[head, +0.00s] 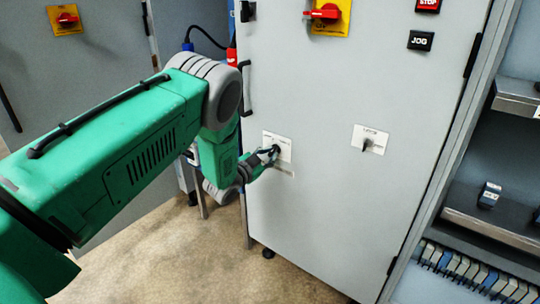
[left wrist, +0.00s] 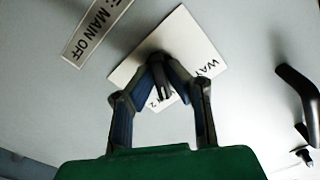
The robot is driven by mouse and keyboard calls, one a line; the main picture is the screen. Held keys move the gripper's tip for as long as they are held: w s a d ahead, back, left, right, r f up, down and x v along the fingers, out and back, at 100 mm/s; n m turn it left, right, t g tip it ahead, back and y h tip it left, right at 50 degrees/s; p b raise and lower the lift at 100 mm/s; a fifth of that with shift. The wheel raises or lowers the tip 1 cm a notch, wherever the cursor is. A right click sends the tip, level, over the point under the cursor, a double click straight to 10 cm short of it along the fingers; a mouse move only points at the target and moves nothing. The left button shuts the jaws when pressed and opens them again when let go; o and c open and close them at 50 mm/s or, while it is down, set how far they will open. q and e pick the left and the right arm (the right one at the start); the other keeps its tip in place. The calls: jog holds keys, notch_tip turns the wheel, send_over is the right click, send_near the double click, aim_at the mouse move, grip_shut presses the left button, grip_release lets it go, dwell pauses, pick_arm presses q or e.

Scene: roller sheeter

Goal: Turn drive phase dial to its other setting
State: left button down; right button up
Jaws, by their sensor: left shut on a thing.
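A small black dial (left wrist: 161,88) sits on a white label plate (left wrist: 128,70) on the grey cabinet door. My left gripper (head: 270,154) is shut on this dial, with a fingertip on either side of its knob in the left wrist view. The plate's print is partly hidden by the fingers, and I cannot read it whole. In the head view the plate (head: 285,142) is left of a second white plate (head: 379,134) with a black dial (head: 367,145). My right gripper is not in view.
Above are a red handle (head: 324,13) on a yellow plate, a red STOP button (head: 428,5) and a black JOG button (head: 421,41). A black door handle (head: 246,88) stands out above left of my gripper. Shelves (head: 495,215) stand at the right.

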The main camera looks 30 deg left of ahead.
pick_arm(q)
jog(key=c, duration=1.6)
grip_release()
jog(key=shift+s+a+f, duration=0.1)
jog(key=shift+s+a, duration=0.05)
jog(key=shift+s, duration=1.85)
jog(key=shift+s+a+r, duration=0.1)
jog(key=shift+s+a, duration=0.1)
jog(key=shift+s, duration=1.75)
jog(key=shift+s+a+f, duration=0.1)
jog(key=shift+s+a, duration=0.05)
jog(key=shift+s, duration=1.85)
